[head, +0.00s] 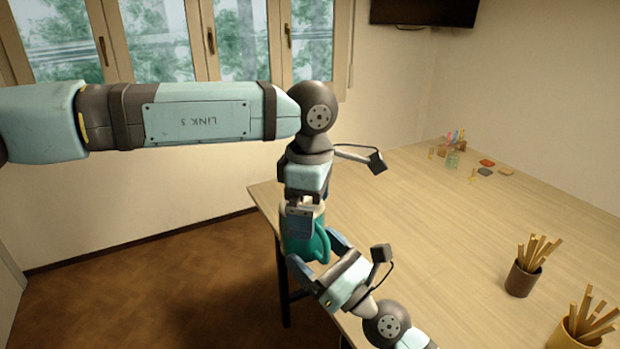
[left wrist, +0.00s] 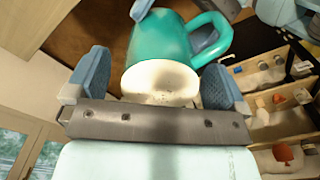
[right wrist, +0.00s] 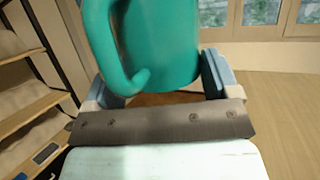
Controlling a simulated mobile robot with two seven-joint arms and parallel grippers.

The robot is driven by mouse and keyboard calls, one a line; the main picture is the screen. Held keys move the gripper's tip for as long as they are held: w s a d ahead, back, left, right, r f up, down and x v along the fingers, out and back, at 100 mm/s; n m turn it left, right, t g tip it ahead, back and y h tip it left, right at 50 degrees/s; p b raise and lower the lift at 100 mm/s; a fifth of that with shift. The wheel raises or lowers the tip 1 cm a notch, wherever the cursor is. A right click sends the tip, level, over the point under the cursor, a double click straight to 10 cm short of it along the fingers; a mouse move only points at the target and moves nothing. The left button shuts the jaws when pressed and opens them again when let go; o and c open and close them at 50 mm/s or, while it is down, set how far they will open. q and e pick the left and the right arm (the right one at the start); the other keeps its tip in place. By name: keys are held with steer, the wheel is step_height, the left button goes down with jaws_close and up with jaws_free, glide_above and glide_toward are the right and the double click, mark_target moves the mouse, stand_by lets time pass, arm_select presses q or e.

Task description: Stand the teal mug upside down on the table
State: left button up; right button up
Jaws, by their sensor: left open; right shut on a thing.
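The teal mug (head: 294,243) is held in the air at the table's left edge. My right gripper (head: 319,256) comes from below right and is shut on its side; the right wrist view shows the mug (right wrist: 165,45) between its fingers, handle toward me. My left gripper (head: 304,214) points down over the mug, open. In the left wrist view its fingers stand on both sides of the mug's round cream end (left wrist: 160,82), apart from it. I cannot tell whether that end is the base or the inside. The table (head: 430,235) is bare beside the mug.
A brown pot (head: 522,281) and a yellow pot (head: 566,336), both with wooden sticks, stand at the right. Small bottles (head: 452,160) and colored pieces (head: 487,163) lie at the back. The table's middle is free. Shelves (left wrist: 285,125) show in the left wrist view.

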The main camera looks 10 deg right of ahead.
arm_select(q)
steer(key=shift+f, duration=1.4)
steer(key=shift+c, duration=0.2)
steer(key=c, duration=0.9)
steer(key=shift+c, duration=0.2)
arm_select(e)
steer(key=o, duration=0.9)
steer(key=shift+o, duration=0.2)
steer(key=shift+s, duration=0.1)
